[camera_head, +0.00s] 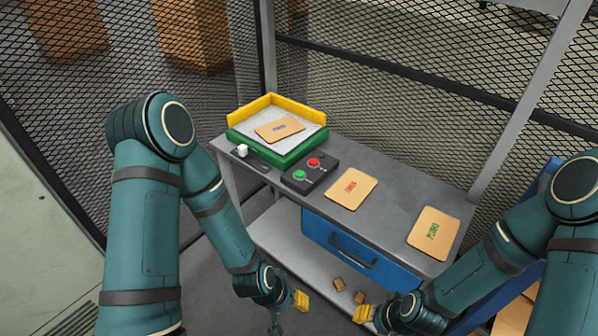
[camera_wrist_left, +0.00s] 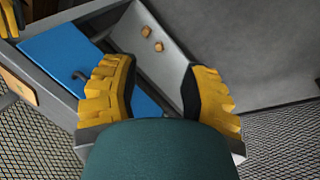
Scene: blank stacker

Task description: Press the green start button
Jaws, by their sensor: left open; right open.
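The green start button (camera_head: 300,175) sits on a black control box (camera_head: 311,173) on the grey bench, with a red button (camera_head: 314,162) beside it toward the back right. My left gripper (camera_head: 294,304) hangs low in front of the bench, below and apart from the button. Its yellow fingers are spread and empty in the left wrist view (camera_wrist_left: 160,90). My right gripper (camera_head: 362,313) is also low in front of the bench, further right, and is open. The left wrist view does not show the buttons.
A green and yellow tray (camera_head: 283,158) holding a card stands left of the control box. Two labelled cards (camera_head: 351,189) (camera_head: 434,232) lie on the bench (camera_head: 388,212). A blue drawer (camera_head: 360,250) is below. Two small brown blocks (camera_head: 339,284) lie on the lower shelf. Mesh fencing (camera_head: 400,110) stands behind.

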